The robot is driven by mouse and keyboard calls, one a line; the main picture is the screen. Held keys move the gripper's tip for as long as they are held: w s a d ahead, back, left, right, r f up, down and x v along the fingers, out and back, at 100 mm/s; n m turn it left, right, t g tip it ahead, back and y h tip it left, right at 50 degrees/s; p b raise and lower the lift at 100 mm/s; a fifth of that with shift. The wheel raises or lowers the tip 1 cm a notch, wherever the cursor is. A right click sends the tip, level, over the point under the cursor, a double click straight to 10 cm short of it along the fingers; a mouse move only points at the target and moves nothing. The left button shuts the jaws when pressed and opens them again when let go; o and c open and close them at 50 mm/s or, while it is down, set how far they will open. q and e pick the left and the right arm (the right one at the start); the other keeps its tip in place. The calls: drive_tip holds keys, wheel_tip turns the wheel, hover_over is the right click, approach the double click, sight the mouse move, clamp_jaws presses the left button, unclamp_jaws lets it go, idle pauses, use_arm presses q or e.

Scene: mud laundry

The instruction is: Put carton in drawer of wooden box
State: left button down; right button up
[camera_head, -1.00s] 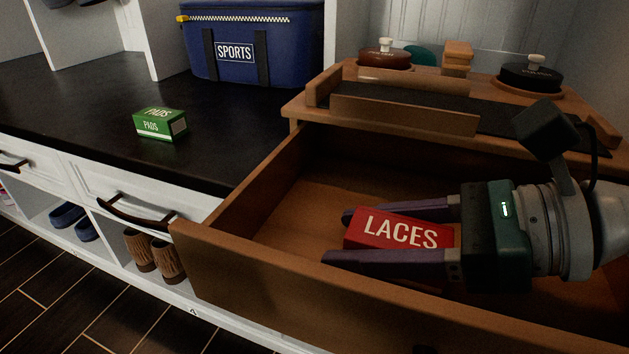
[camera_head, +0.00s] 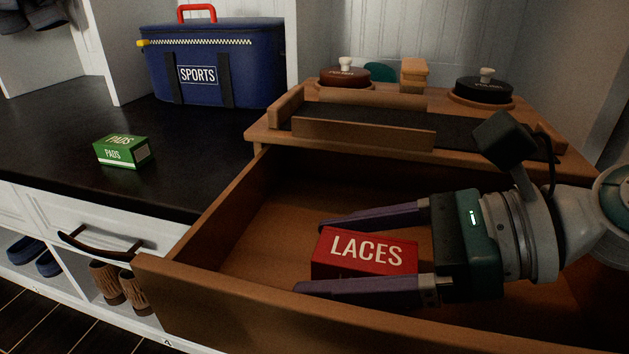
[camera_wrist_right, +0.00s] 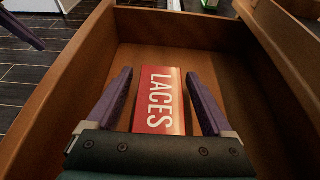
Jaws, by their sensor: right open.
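The red LACES carton (camera_head: 364,253) lies inside the open drawer (camera_head: 222,305) of the wooden box (camera_head: 262,134). It also shows in the right wrist view (camera_wrist_right: 158,95), label up. My right gripper (camera_head: 308,256) reaches into the drawer from the right, its purple fingers spread on either side of the carton. In the right wrist view (camera_wrist_right: 160,82) gaps show between both fingers and the carton. The drawer floor under the carton is mostly hidden. A purple piece at the upper left of the right wrist view (camera_wrist_right: 20,30) looks like part of my left gripper; its jaws cannot be made out.
A green PADS carton (camera_head: 124,151) stands on the black counter (camera_head: 60,130). A blue SPORTS bag (camera_head: 212,62) is behind it. Lidded round containers (camera_head: 484,90) and a brush-like block (camera_head: 414,75) stand on the box top. Drawer walls surround my right gripper.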

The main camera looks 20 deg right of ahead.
drive_tip(key=p+v, duration=0.2)
drive_tip(key=v, duration=0.8)
drive_tip(key=shift+s+d+r, duration=0.2)
drive_tip(key=shift+d, duration=0.05)
drive_tip(key=shift+s+d+r, duration=0.1)
drive_tip(key=shift+s+d, duration=0.05)
drive_tip(key=shift+d, duration=0.1)
drive_tip(key=shift+c, duration=0.2)
